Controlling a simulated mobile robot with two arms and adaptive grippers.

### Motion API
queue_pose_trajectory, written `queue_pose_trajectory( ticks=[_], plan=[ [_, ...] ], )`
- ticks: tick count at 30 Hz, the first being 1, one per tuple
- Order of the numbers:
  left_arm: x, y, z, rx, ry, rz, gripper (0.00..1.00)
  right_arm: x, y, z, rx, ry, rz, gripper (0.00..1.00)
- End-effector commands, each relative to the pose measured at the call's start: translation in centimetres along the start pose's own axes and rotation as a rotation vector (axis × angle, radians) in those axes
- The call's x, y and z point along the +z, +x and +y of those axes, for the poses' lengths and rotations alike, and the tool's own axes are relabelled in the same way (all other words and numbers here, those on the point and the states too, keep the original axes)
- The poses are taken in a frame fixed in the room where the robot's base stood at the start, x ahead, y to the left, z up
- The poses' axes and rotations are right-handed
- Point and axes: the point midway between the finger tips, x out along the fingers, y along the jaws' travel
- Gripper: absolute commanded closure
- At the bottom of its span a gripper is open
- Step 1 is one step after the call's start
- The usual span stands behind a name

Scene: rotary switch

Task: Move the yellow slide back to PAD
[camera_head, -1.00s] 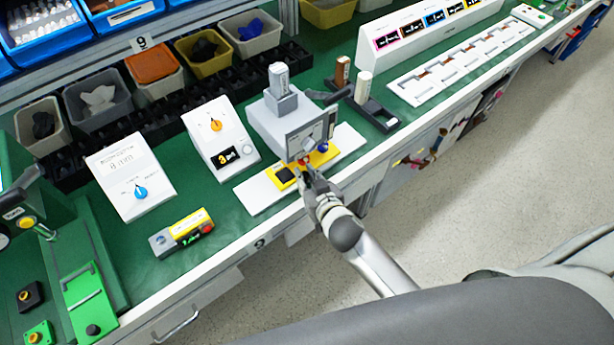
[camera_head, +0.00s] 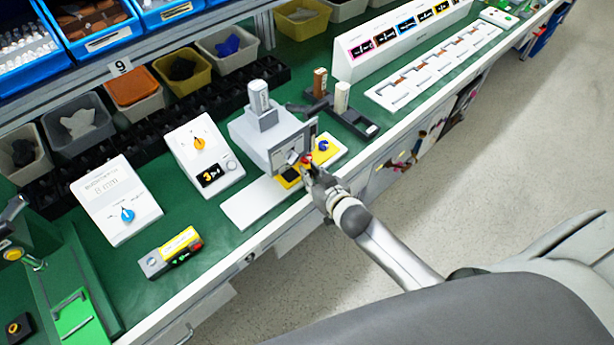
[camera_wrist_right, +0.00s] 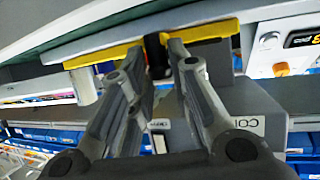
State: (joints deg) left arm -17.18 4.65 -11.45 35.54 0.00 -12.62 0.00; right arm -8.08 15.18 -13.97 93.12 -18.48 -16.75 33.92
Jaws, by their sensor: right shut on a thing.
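The yellow slide (camera_head: 290,184) sits on a white rail (camera_head: 250,207) in front of and under a grey machine (camera_head: 277,138). It is at the right part of the rail, with bare white rail to its left. A blue knob (camera_head: 323,146) stands on its right part. My left gripper is not in view.
Left of the machine stand a white box with an orange dial (camera_head: 199,143) and one with a blue dial (camera_head: 127,214). A yellow and grey device (camera_head: 172,252) lies in front. A holder with two cylinders (camera_head: 342,115) stands close on the right. Bins line the back.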

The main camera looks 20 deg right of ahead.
Motion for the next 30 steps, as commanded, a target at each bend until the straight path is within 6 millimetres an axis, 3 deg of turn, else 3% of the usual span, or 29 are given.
queue_pose_trajectory(
  ticks=[2, 3, 5, 17, 23, 30],
  plan=[
    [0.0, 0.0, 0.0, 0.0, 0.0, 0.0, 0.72, -0.2, 0.1, 0.4, 0.007, -0.004, 0.003, 1.0],
    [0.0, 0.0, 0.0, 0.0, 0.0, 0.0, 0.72, -0.3, 0.1, 0.4, 0.007, -0.005, 0.003, 0.79],
    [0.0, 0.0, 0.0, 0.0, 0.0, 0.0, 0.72, -0.3, 0.1, 0.4, 0.007, -0.005, 0.004, 0.72],
    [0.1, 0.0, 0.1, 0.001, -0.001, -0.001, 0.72, -0.1, -0.5, 0.2, 0.005, -0.004, 0.002, 0.72],
    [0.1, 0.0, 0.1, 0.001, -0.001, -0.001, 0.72, 0.0, -3.5, 0.2, 0.004, -0.003, 0.0, 0.72],
    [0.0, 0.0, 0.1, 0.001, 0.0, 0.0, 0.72, 0.0, -8.3, 0.2, 0.003, -0.001, 0.001, 0.72]
  ],
)
